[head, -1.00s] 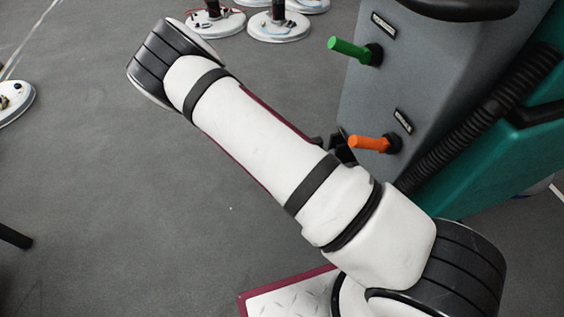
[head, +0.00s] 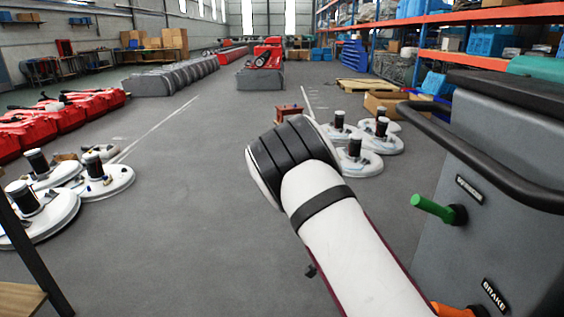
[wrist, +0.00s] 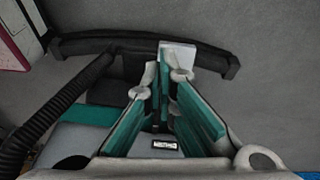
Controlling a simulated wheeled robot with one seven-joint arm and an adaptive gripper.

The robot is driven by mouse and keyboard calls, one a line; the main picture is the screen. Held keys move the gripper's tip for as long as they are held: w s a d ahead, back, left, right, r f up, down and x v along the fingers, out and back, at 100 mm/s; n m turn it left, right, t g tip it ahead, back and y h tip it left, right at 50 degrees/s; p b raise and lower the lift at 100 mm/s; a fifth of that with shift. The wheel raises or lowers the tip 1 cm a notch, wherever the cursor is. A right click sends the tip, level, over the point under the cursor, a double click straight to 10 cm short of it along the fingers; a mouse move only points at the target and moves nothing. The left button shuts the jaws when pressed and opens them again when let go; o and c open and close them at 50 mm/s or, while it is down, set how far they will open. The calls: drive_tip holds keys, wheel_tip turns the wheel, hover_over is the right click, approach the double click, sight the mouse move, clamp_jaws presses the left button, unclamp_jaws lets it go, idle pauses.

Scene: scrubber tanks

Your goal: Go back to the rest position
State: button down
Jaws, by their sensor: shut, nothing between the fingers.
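My gripper (wrist: 166,82) shows in the wrist view with its teal-padded fingers shut and nothing held. In the head view my white arm with black bands reaches up from the lower right, and my gripper is not clearly seen. The grey machine (head: 445,262) stands at the right, with a green lever (head: 432,208) and an orange lever (head: 452,311) partly cut off at the bottom edge. The orange lever's label reads BRAKE.
Round white floor machines (head: 362,162) stand beyond my arm, with more at the left (head: 105,182). Red machines (head: 62,118) line the far left. Shelving (head: 480,58) runs along the right. Grey floor is open at left centre. A black hose (wrist: 60,112) runs at the left of the wrist view.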

drive_tip(key=s+a+r+n+y, duration=0.1)
drive_tip(key=s+r+n+y, duration=0.3)
drive_tip(key=r, duration=0.6)
drive_tip(key=s+a+r+n+h, duration=0.1)
drive_tip(key=s+r+n, duration=0.1)
drive_tip(key=s+r, duration=0.6)
drive_tip(key=s+a+r+n+y, duration=0.15)
drive_tip(key=s+r, duration=0.25)
drive_tip(key=r, duration=0.7)
drive_tip(key=s+d+r+n, duration=0.1)
drive_tip(key=s+r+n, duration=0.15)
drive_tip(key=s, duration=0.55)
drive_tip(key=s+d+r+n+t+h, duration=0.1)
drive_tip(key=s+d+r+n, duration=0.1)
drive_tip(key=s+n, duration=0.35)
drive_tip(key=s+d+r+n, duration=0.1)
drive_tip(key=s+r, duration=0.2)
drive_tip(key=s, duration=0.6)
wheel_tip(320, 180, up, 31)
drive_tip(key=t+p, duration=0.4)
drive_tip(key=p, duration=2.6)
drive_tip(key=shift+d+r+n, duration=0.2)
drive_tip(key=shift+d+n, duration=0.1)
drive_tip(key=shift+n, duration=0.05)
drive_tip(key=shift+f, duration=0.1)
